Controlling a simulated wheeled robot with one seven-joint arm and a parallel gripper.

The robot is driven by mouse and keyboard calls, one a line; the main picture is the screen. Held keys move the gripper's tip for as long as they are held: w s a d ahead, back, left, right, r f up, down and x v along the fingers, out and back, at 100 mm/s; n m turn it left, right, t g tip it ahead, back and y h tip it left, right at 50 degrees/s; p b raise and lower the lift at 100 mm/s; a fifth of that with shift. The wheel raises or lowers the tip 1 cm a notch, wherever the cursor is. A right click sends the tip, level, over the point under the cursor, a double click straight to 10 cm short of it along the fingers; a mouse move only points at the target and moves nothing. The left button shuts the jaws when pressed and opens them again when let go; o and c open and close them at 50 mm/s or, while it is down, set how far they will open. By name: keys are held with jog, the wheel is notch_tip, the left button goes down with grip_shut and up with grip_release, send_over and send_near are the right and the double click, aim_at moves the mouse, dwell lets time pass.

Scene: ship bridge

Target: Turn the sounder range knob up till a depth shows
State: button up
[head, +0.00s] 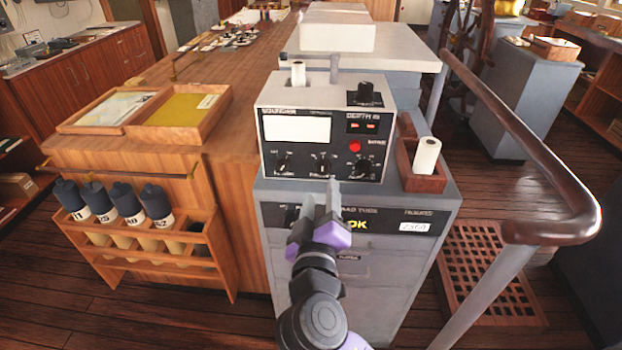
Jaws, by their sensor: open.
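The sounder (270,148) is a pale box with a black front panel on a grey cabinet. Its depth display (362,126) shows two short orange dashes and no readable figure. A black knob (362,168) with a ring of marks sits at the panel's lower right; I take it for the range knob, but its lettering is too small to be sure. Two smaller knobs, left (281,162) and middle (322,162), are beside it. My gripper (320,200) is open and empty, below and left of the lower-right knob, in front of the cabinet, apart from the knob.
A red button (355,146) and a blank white screen (283,129) share the panel. A wooden holder (407,160) with a white roll (427,156) stands right of the sounder. A handrail (525,130) curves along the right. A wooden rack (150,256) holds several dark-capped tubes at left.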

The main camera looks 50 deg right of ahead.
aim_at(323, 172)
jog(key=p+x, duration=0.1)
jog(key=x, duration=0.6)
jog(key=shift+w+d+p, duration=0.15)
jog(key=shift+d+p, duration=0.15)
jog(key=shift+p, duration=0.1)
grip_shut()
